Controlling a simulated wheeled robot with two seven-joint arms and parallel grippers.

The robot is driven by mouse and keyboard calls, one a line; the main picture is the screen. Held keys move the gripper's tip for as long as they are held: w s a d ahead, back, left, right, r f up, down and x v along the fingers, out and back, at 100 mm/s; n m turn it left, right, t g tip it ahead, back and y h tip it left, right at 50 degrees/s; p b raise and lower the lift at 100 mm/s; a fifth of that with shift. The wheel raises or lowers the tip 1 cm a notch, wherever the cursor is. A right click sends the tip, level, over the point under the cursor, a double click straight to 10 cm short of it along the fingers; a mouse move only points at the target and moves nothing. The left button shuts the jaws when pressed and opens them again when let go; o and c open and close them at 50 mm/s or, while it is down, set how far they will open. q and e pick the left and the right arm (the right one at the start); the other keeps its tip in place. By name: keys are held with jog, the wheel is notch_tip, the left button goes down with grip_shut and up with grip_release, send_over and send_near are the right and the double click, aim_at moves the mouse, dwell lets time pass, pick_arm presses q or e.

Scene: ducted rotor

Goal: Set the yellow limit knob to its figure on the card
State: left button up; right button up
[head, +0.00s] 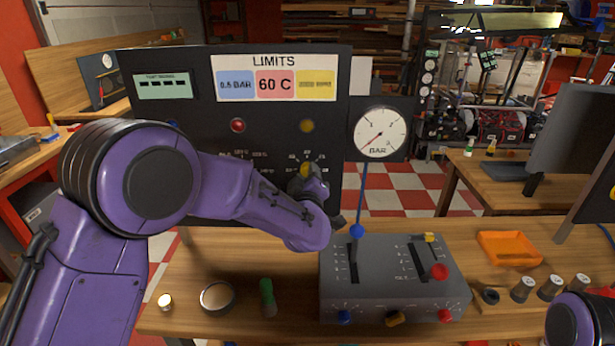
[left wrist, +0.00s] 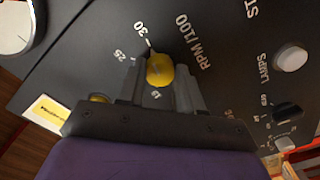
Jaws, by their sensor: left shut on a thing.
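The yellow limit knob (head: 306,170) is on the dark panel (head: 200,125), low and right of centre, largely covered by my left gripper (head: 314,186). In the left wrist view the yellow knob (left wrist: 160,70) sits between the fingers of my left gripper (left wrist: 158,88), which is shut on it. The dial there reads "RPM/100", with figures 25 and 30; a white mark above the knob lies by the 30. The limits card (head: 274,78) shows 0.5 BAR on blue and 60 C on red; its yellow field's figure is too small to read. My right gripper is out of view.
A round BAR gauge (head: 380,132) hangs right of the panel. A grey control box (head: 395,280) with sliders and knobs stands on the bench. An orange tray (head: 510,249) and several small cylinders are right; a green-topped piece (head: 267,292) and round disc (head: 217,297) are left.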

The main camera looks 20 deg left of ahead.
pick_arm(q)
jog(key=o, duration=1)
jog(key=shift+o, duration=0.2)
jog(key=b+v, duration=0.3)
jog(key=v, duration=0.7)
jog(key=shift+s, duration=0.25)
